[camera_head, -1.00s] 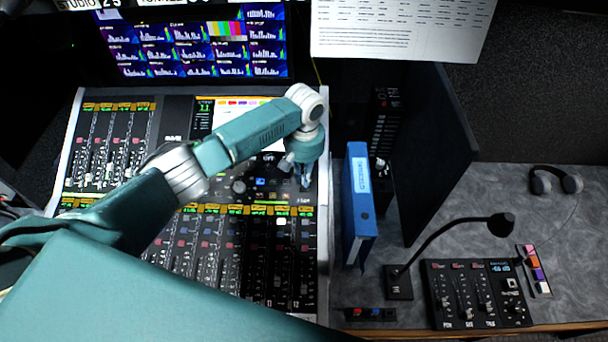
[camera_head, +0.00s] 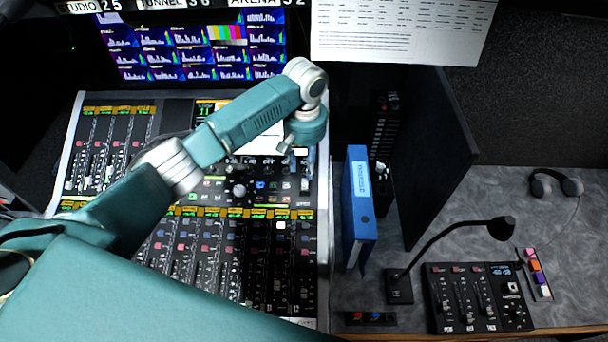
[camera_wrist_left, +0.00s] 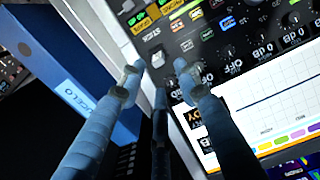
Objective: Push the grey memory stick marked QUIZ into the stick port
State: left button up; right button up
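A small light-grey block, which looks like the memory stick (camera_wrist_left: 158,59), stands at the console panel beside a label reading STICK in the left wrist view. No QUIZ marking is readable, and I cannot tell how deep it sits. The stick port's opening is hidden beneath it. My left gripper (camera_head: 300,160) hangs over the console's upper right; in the left wrist view its blue fingers (camera_wrist_left: 156,72) are spread apart with nothing between them, short of the block. My right gripper is not in view.
The mixing console (camera_head: 225,260) carries many faders and knobs. A blue binder (camera_head: 358,215) stands just right of its edge, beside a dark partition (camera_head: 430,150).

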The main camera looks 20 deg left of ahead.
aim_at(304, 180)
pick_arm(q)
jog(key=shift+r, duration=2.25)
jog(key=shift+f, duration=0.1)
